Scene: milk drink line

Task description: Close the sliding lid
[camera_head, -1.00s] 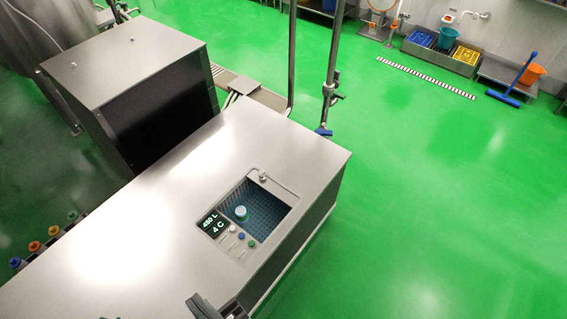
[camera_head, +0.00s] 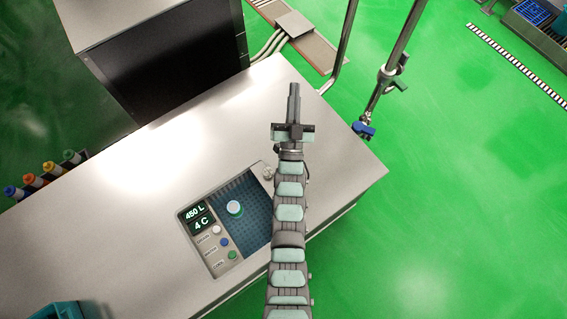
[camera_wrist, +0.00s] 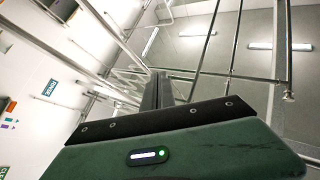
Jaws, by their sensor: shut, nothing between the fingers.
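No sliding lid can be made out for certain in these frames. The steel counter (camera_head: 130,190) has a recessed opening (camera_head: 257,222) with a blue mesh-like floor, and it is uncovered where I can see it. A small white-topped container (camera_head: 234,208) stands in it. My arm crosses the right side of the recess and hides part of it. My gripper (camera_head: 294,92) is above the counter's far right part, beyond the recess, with its fingers together and empty. In the wrist view my gripper (camera_wrist: 160,92) points towards pipes and ceiling lights, and no lid shows there.
A control panel (camera_head: 208,240) with a display and coloured buttons sits left of the recess. A small metal fitting (camera_head: 267,171) is at its far edge. A dark-fronted steel cabinet (camera_head: 165,75) stands behind. Vertical pipes (camera_head: 398,55) rise beyond the counter.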

